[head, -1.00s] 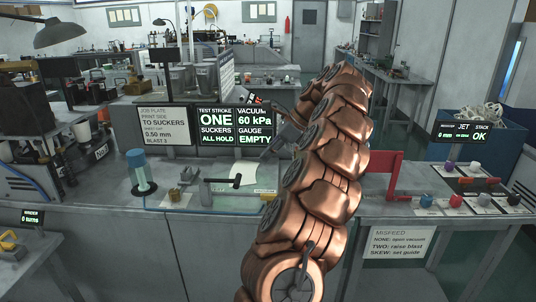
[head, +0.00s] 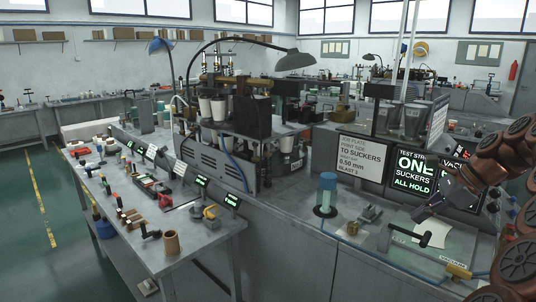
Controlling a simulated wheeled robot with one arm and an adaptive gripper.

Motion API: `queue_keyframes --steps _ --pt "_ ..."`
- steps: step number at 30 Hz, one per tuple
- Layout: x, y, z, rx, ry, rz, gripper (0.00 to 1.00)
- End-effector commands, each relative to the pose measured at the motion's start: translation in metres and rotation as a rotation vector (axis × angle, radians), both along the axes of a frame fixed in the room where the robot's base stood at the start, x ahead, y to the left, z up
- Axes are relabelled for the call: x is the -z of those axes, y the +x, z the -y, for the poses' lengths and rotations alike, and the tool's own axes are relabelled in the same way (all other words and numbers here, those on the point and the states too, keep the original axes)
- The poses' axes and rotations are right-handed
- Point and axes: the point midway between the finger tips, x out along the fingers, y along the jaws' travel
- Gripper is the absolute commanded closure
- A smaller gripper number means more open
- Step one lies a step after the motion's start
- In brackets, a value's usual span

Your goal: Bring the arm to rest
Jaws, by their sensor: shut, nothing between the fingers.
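My copper-coloured arm comes in at the right edge of the head view, partly cut off by the frame. My dark gripper (head: 428,211) is at its end, in front of the lit panels and above the bench with the pale sheet (head: 446,240). Its fingers are small and dark here; they are shut and hold nothing. A black-handled lever (head: 424,234) stands just below the gripper. I cannot tell the gap between them.
A blue-topped cylinder (head: 327,190) stands left of the sheet. A machine with paper cups (head: 212,108) stands at centre. A side table (head: 196,238) with several tools is at front left. Open floor (head: 45,215) lies at far left.

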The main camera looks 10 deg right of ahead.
Motion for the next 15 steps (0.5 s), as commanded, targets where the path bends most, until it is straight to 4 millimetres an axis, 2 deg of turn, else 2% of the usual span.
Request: queue_keyframes --steps 1,6,11,15 --pt "-0.003 0.003 -0.028 -0.092 -0.027 0.012 1.00" --pt "-0.002 0.001 -0.106 -0.373 -0.123 0.053 1.00" --pt "0.007 -0.018 -0.171 -0.634 -0.209 0.082 1.00" --pt "0.018 -0.042 -0.219 -0.850 -0.283 0.105 1.00"
